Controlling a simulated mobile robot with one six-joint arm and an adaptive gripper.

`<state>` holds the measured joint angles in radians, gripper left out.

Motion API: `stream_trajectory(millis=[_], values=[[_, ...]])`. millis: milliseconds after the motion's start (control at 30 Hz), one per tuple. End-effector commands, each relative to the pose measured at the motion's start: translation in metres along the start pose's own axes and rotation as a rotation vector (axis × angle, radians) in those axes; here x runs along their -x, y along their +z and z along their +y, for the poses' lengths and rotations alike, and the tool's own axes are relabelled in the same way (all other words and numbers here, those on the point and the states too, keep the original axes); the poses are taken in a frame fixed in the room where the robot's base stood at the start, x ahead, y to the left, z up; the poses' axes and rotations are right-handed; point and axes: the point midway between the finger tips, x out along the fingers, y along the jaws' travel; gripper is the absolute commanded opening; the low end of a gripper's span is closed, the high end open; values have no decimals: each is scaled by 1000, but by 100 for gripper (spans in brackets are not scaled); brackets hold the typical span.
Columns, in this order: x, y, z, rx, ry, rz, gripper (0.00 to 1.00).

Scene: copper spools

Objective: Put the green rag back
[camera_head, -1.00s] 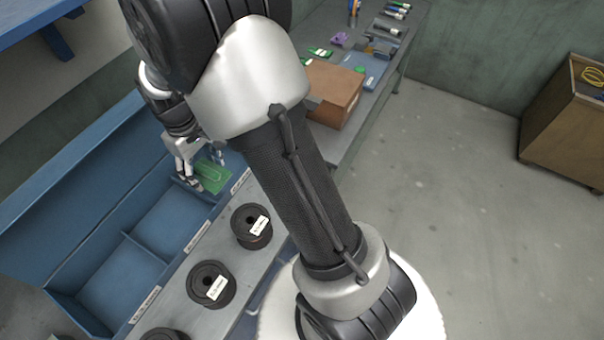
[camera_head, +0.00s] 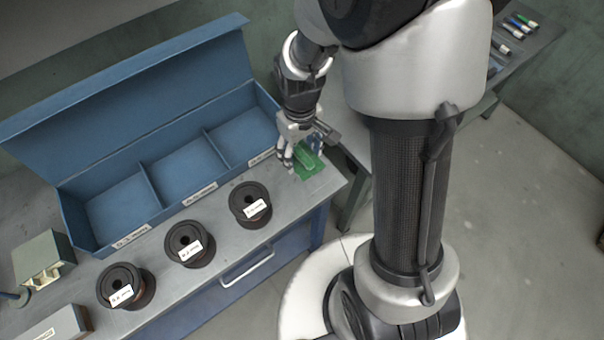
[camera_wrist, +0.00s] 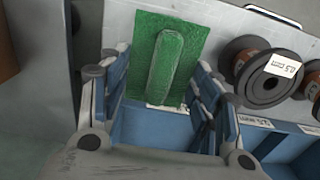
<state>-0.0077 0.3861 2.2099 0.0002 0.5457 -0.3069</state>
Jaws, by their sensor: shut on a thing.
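The green rag (camera_head: 309,170) shows near the right end of the blue divided bin, over the right end of the grey bench top. In the wrist view it is a flat green square with a thick raised fold (camera_wrist: 165,65) along its middle. My gripper (camera_head: 297,160) points down at the rag. In the wrist view my gripper's fingers (camera_wrist: 163,80) stand on both sides of the fold and are shut on it. Whether the rag touches the bench is unclear.
The open blue bin (camera_head: 147,178) has three empty compartments with labels. Three dark spools (camera_head: 250,212) stand in a row before it. A grey-green box (camera_head: 42,262) stands at the left. A second bench (camera_head: 530,45) with markers is at the upper right.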

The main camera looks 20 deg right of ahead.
Motion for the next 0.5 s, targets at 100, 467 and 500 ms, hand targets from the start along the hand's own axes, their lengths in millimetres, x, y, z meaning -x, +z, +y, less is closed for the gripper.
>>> stream_trajectory(millis=[100,467,500], values=[[-32,1,0,0,-1,-4,36],[-65,0,0,0,0,-1,36],[-71,1,0,0,-1,-3,36]])
